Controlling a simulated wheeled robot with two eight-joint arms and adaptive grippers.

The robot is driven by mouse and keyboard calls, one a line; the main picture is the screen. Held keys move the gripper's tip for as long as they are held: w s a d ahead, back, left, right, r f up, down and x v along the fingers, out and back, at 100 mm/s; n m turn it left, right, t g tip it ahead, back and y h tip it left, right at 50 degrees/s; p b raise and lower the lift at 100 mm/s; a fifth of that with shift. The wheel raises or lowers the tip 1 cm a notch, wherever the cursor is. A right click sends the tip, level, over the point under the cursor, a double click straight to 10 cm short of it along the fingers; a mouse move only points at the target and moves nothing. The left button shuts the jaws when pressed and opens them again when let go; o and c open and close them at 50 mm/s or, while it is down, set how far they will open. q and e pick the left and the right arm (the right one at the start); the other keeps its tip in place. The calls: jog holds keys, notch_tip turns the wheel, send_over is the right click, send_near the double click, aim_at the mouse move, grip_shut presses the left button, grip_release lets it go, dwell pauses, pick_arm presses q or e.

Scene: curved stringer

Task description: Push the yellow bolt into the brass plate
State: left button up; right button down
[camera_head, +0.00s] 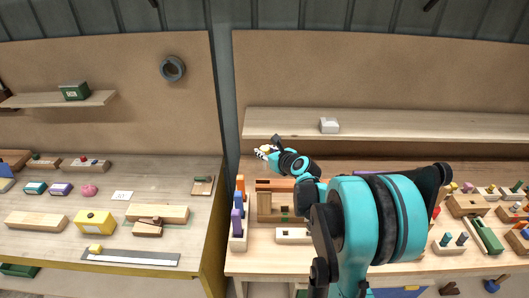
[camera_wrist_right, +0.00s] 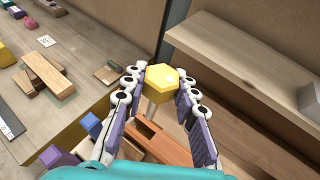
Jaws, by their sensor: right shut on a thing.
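My right gripper (camera_wrist_right: 160,84) is shut on the yellow bolt (camera_wrist_right: 162,77). In the right wrist view the bolt's hexagonal yellow head sits between the two fingertips, and its pale shank points down below it. In the head view the right gripper (camera_head: 266,152) is small, held above the back of the right workbench near the shelf. The bolt is hardly visible there. I cannot make out the brass plate in either view. The left gripper is not in view.
Below the gripper is a wooden frame (camera_head: 264,205), with a rack of coloured pegs (camera_head: 238,232) to its left. A shelf (camera_head: 400,123) with a white box (camera_head: 329,125) runs behind. Several wooden blocks and pegs fill the bench's right side. A gap separates the left bench (camera_head: 60,238).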

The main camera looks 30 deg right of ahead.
aim_at(264, 163)
jog(key=shift+w+f, duration=0.2)
jog(key=shift+w, duration=0.1)
jog(key=shift+f+b, duration=0.25)
jog(key=shift+b, duration=0.05)
jog(key=shift+s+f+b, duration=0.25)
jog(key=shift+f+b, duration=0.25)
jog(key=shift+b, duration=0.1)
notch_tip(264, 163, down, 3)
jog(key=shift+w+r+b, duration=0.1)
jog(key=shift+w+b, duration=0.05)
jog(key=shift+b, duration=1)
jog(key=shift+f+b, duration=0.55)
jog(key=shift+f, duration=0.1)
jog(key=shift+b, duration=0.3)
notch_tip(264, 163, down, 8)
jog(key=b, duration=0.6)
jog(key=shift+r+b, duration=0.25)
jog(key=shift+b, duration=0.05)
dwell(1.3)
